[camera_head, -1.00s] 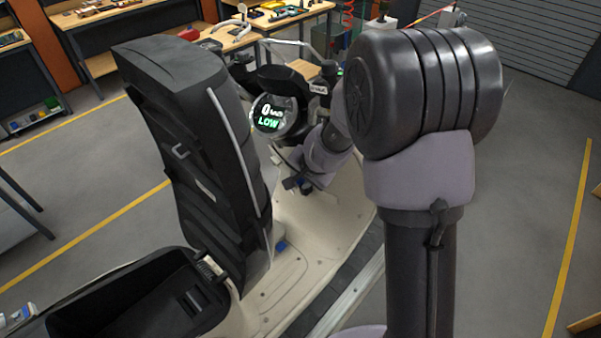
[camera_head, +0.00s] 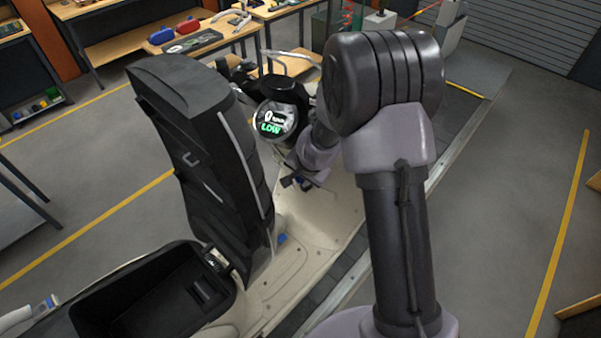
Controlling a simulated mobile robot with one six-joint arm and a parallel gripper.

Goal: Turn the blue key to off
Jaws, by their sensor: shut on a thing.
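The scooter's round display (camera_head: 276,121) is lit and reads "0" and "LOW" in green. My gripper (camera_head: 303,183) is low in front of the display, above the pale footboard (camera_head: 335,205). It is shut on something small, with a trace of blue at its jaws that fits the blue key. The jaws and my arm hide most of it, so its turned position cannot be read. Another small blue part (camera_head: 282,239) shows at the foot of the tall black seat, apart from my gripper.
The raised black seat (camera_head: 195,150) stands close to the left of my gripper. An open black storage bin (camera_head: 150,295) lies at front left. Workbenches (camera_head: 200,40) stand behind.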

